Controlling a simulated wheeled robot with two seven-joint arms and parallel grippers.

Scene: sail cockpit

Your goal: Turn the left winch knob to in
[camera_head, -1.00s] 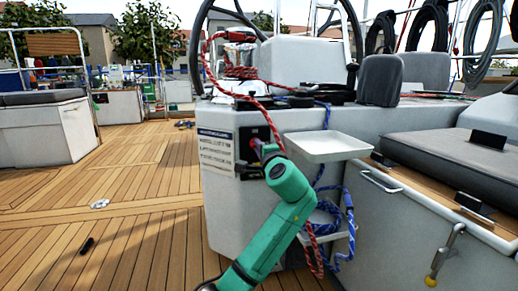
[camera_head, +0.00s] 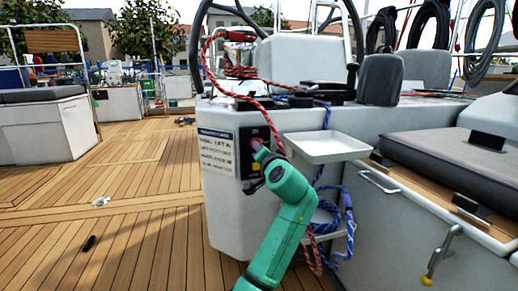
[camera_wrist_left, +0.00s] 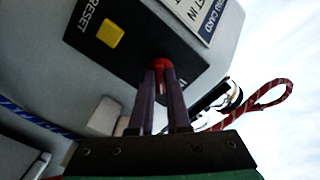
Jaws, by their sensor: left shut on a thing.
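The left winch knob is red (camera_wrist_left: 160,64) and sits on a black panel (camera_wrist_left: 135,50) on the side of the white cockpit console. My left gripper (camera_head: 258,150) reaches this panel from the lower right in the head view. In the left wrist view its two long fingers (camera_wrist_left: 161,75) are closed around the knob, with red showing between and above the fingertips. The fingers hide most of the knob, and I cannot read which mark it points to. My right gripper is not in view.
A yellow button (camera_wrist_left: 110,34) marked RESET is on the same panel. A white placard (camera_head: 216,155) is beside it. A white tray (camera_head: 327,147) juts out right of my arm, with blue rope (camera_head: 345,215) below. A red rope hangs near my wrist. The deck at left is mostly clear.

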